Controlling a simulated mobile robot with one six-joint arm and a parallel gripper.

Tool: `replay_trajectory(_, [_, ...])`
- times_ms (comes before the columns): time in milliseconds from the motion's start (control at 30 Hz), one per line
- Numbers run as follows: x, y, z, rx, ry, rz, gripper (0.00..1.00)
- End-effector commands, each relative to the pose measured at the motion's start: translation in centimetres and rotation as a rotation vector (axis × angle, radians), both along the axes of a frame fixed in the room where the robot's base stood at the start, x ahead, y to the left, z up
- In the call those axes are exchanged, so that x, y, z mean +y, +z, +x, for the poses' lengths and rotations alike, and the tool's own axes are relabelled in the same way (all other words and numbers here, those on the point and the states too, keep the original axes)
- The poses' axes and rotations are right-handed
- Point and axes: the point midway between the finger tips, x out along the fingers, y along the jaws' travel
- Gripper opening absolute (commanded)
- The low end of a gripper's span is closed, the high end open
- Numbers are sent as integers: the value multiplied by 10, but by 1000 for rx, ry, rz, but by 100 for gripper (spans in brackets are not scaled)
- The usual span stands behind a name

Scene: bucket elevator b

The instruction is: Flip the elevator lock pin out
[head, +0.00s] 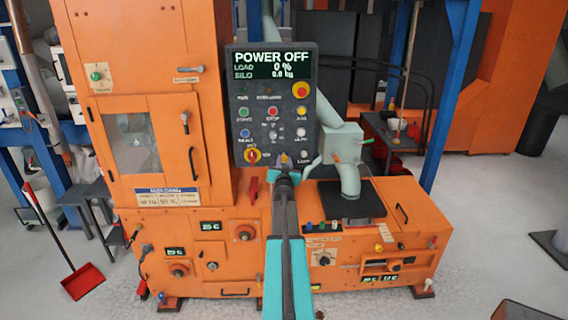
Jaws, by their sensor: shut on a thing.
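My gripper (284,170) is in front of the lower edge of the grey control panel (273,125). The panel display (271,65) reads POWER OFF, load 0 %.
A grey-green pipe (347,178) rises at the right. A blue post (450,95) stands further right. A red dustpan (80,280) is on the left floor.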

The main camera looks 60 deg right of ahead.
Motion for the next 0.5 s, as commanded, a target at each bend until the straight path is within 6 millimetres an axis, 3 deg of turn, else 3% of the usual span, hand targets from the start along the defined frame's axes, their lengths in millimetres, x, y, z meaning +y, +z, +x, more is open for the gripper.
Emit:
replay_trajectory(133, [9, -1, -5, 1, 1, -1, 0])
replay_trajectory(500, [10, -2, -6, 2, 1, 2, 0])
